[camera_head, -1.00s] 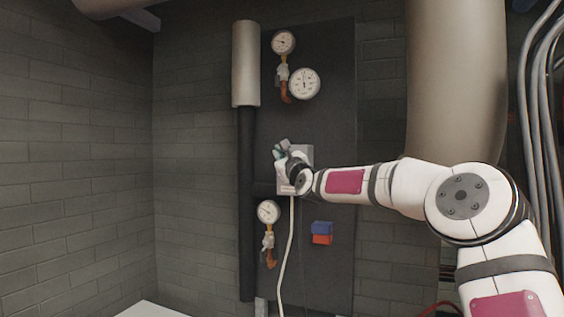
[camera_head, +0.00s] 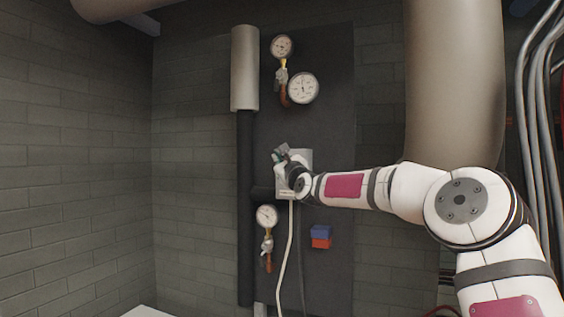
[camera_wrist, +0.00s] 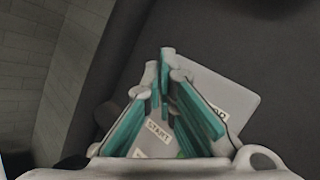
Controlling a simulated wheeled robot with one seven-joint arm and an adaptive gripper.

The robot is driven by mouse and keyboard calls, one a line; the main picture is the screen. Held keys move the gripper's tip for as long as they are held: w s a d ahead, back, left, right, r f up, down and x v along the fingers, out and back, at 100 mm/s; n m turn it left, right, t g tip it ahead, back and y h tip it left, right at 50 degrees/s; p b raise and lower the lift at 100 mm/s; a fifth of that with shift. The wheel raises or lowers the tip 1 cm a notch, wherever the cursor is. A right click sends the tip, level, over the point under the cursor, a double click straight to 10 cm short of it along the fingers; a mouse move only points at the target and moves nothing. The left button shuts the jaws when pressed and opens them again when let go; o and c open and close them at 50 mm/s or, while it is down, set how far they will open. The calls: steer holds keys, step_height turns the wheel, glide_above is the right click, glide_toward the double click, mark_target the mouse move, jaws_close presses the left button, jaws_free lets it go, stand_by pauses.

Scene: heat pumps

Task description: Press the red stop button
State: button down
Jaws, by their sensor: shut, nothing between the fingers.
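The light grey control box (camera_head: 304,158) is mounted on the dark wall panel, largely behind my wrist and gripper. It also shows in the wrist view (camera_wrist: 232,96), with a START label (camera_wrist: 158,131) between my fingers and a partly covered label ending in "OP" (camera_wrist: 219,113) beside the right finger. The red stop button is not visible in either view; my fingers cover part of the box face. My gripper (camera_head: 280,151) is shut and empty in front of the box. Its fingertips meet in the wrist view (camera_wrist: 164,68). I cannot tell whether it touches the box.
Pressure gauges (camera_head: 303,88) sit above the box, and another gauge (camera_head: 267,216) is below left. A pipe (camera_head: 245,150) runs down the panel's left side. A white cable (camera_head: 287,255) hangs below the box. A blue and red block (camera_head: 320,236) is mounted lower right.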

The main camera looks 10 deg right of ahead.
stand_by(0.4)
steer(key=shift+w+d+b, duration=0.25)
steer(key=shift+w+b, duration=0.05)
steer(key=shift+w, duration=0.05)
steer(key=shift+w+d+b, duration=0.25)
steer(key=shift+w+b, duration=0.05)
steer(key=shift+b, duration=0.05)
stand_by(0.8)
steer(key=shift+s, duration=0.1)
steer(key=shift+s+a+p, duration=0.45)
steer(key=shift+s+p, duration=0.1)
steer(key=shift+p, duration=0.15)
steer(key=s+a+p, duration=0.1)
steer(key=s+p, duration=0.1)
steer(key=s+a+p, duration=0.1)
steer(key=s+a, duration=0.1)
steer(key=shift+p, duration=0.4)
